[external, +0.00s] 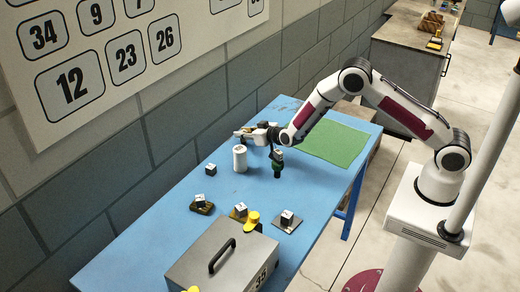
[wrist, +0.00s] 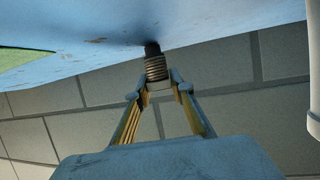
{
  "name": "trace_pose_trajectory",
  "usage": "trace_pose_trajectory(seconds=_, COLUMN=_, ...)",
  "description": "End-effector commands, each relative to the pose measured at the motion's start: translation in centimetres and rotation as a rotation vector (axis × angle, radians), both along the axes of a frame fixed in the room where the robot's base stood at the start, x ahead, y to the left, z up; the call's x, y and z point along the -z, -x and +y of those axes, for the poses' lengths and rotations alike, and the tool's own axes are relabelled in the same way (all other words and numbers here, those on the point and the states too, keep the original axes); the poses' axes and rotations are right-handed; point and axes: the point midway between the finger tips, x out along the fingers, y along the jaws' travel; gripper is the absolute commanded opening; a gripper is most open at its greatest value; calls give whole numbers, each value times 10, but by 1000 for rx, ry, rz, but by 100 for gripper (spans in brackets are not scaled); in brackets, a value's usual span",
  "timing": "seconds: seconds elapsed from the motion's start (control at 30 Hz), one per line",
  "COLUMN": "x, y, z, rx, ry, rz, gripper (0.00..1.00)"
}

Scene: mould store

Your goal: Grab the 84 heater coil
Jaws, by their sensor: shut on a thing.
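My gripper (wrist: 159,82) is shut on a ribbed, coil-like metal piece with a dark end, which fits a heater coil (wrist: 156,67). The two fingertips press on its sides near its pale block end. The dark end points toward the blue table, with a dark shadow by it; I cannot tell whether it touches. In the external view my gripper (external: 246,133) reaches left over the table toward the wall, beyond a white cylinder. The held piece is too small and covered there to make out. I cannot read the number 84 on it.
On the blue table (external: 225,195) stand a white cylinder (external: 240,162), a dark green item (external: 277,170) and several dark items with white labelled cubes. A grey lidded case (external: 222,262) is at the front. A green mat (external: 332,143) lies bare at the far end. The wall borders the table.

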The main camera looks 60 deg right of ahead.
Motion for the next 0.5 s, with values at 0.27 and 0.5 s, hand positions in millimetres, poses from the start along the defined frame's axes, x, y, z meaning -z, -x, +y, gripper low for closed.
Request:
trace_pose_trajectory(seconds=0.27, x=-24, y=0, z=0, rx=-1, ry=0, rz=-3, gripper=0)
trace_pose_trajectory(seconds=0.5, x=-56, y=-1, z=0, rx=0, ry=0, rz=-4, gripper=0)
